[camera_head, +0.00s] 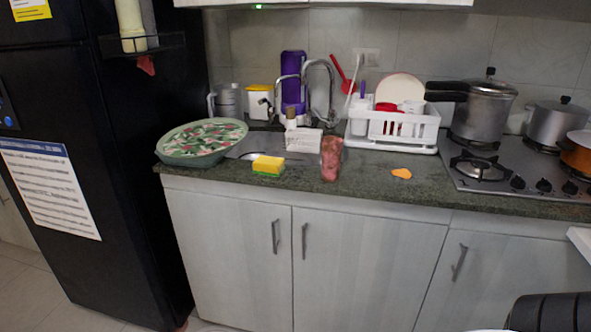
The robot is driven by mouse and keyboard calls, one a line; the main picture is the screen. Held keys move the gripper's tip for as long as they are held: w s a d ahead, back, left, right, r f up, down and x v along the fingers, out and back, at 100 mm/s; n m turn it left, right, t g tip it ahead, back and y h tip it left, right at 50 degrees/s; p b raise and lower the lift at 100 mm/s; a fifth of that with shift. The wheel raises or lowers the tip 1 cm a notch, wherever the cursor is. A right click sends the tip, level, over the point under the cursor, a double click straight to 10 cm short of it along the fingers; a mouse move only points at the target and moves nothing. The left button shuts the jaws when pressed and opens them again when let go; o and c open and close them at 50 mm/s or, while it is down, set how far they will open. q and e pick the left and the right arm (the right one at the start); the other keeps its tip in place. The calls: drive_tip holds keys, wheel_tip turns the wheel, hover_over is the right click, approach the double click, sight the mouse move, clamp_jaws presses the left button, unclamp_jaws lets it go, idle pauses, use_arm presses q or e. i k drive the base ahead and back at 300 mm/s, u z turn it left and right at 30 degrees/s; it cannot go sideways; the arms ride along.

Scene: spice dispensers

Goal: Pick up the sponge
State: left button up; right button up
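The sponge (268,164) is yellow on top with a green layer beneath. It lies on the dark green counter (300,178), near the front edge, in the left half of the head view. It is fully visible and nothing holds it. Neither of my grippers shows in the head view. A dark rounded part at the bottom right corner looks like part of my own body.
The sink faucet (318,68) rises behind. A dish rack (392,128) and stove (520,165) are farther right. The counter front beside the sponge is clear.

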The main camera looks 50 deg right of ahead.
sight(263, 165)
drive_tip(key=z, duration=1.7)
